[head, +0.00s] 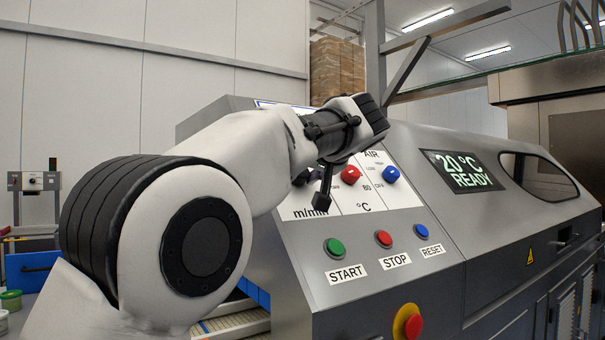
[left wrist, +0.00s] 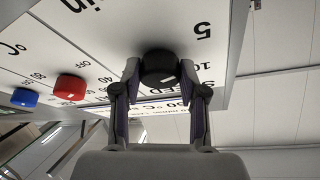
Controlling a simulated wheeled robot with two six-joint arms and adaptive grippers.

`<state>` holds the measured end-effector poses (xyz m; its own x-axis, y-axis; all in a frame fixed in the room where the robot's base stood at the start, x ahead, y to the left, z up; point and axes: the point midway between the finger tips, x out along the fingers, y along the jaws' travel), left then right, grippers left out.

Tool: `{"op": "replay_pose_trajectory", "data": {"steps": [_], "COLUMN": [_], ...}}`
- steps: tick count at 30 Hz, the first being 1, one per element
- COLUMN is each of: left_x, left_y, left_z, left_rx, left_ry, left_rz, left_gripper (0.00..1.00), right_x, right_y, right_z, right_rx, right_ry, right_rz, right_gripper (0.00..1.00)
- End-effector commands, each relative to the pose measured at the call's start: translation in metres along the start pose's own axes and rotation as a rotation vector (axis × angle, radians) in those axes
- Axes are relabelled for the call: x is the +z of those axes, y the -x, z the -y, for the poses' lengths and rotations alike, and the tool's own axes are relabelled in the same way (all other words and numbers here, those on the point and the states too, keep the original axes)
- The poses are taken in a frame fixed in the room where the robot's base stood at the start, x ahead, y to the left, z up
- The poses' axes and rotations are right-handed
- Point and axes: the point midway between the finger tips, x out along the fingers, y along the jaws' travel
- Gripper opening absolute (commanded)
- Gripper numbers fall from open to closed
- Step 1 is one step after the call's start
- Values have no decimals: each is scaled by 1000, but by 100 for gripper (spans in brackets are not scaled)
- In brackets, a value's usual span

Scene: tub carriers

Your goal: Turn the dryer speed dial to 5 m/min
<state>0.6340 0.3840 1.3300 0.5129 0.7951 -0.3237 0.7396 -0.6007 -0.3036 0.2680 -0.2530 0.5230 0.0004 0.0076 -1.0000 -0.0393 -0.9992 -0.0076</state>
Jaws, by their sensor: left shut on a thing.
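The black speed dial (left wrist: 158,66) sits on the white panel between the two fingertips of my left gripper (left wrist: 160,80) in the left wrist view. The left gripper is shut on the dial, one finger on each side. The dial's pointer cannot be made out. In the head view, my left gripper (head: 322,194) is at the m/min section of the panel (head: 302,213), and my arm covers most of that section. My right gripper is not in view.
To the right of the dial are a red knob (head: 350,174) and a blue knob (head: 390,174). Below are the green START button (head: 335,247), red STOP button (head: 384,239) and blue RESET button (head: 421,231). A display (head: 462,170) reads 20 °C READY. A red emergency stop (head: 412,324) sticks out lower down.

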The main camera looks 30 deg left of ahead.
Motion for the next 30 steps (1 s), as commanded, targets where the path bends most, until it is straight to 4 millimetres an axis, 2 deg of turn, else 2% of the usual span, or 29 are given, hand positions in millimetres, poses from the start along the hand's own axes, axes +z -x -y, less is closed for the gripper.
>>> {"op": "replay_pose_trajectory", "data": {"steps": [5,6,8,17,20,23,30], "left_x": [2,2,2,0,0,0,0], "left_y": [-1,-1,-1,0,8,26,87], "left_z": [-1,-1,-1,0,0,0,-1], "left_rx": [0,1,1,1,2,1,1], "left_ry": [-1,-1,-1,-1,-1,-2,-1], "left_rz": [5,5,4,1,0,-2,-2], "left_gripper": [7,49,67,67,67,67,67], "right_x": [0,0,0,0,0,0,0], "right_y": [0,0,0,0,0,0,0], "right_z": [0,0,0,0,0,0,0], "right_rx": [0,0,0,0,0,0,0], "right_ry": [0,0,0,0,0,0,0], "right_rz": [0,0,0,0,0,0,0], "right_gripper": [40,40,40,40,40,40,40]}}
